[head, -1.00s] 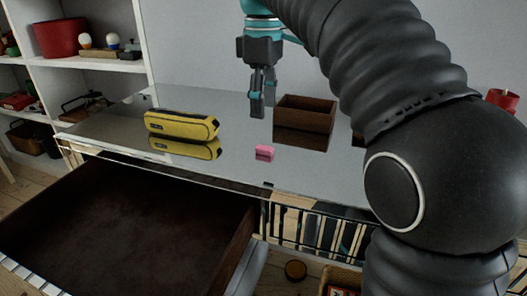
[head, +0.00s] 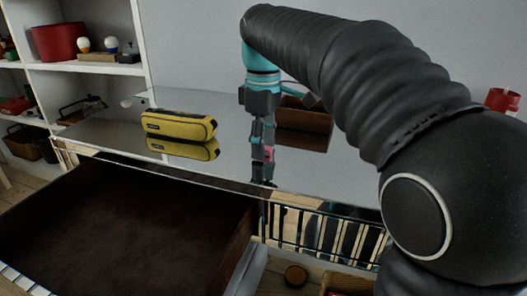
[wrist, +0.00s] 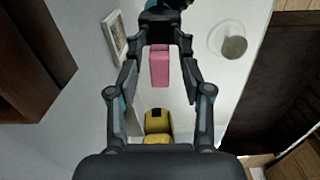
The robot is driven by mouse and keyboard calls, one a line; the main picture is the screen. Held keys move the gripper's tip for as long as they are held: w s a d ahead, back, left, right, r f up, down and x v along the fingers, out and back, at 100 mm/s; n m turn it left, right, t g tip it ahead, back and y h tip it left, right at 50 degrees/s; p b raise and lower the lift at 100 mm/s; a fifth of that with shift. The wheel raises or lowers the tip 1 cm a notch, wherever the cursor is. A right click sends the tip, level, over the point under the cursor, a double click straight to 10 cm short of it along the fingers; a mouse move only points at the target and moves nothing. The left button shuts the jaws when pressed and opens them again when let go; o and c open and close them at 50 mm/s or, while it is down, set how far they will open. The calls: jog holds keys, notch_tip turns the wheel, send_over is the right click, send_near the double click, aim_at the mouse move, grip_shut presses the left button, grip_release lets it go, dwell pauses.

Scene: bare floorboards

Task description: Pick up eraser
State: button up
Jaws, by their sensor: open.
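The eraser is a small pink block (head: 268,154) on the glossy table top (head: 225,160). In the wrist view the eraser (wrist: 160,66) lies between my two fingers, with a gap on each side. My gripper (head: 264,150) points down at the table, is open and partly covers the eraser in the head view. It also shows in the wrist view (wrist: 160,60). Its mirror image shows in the table surface. I cannot tell whether the fingertips touch the table.
A yellow case (head: 179,126) lies on the table to the left. A dark brown wooden box (head: 304,122) stands behind my gripper at right. An empty open drawer (head: 115,225) juts out below the table at left. Shelves with a red pot (head: 58,43) stand back left.

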jog(key=c, duration=0.9)
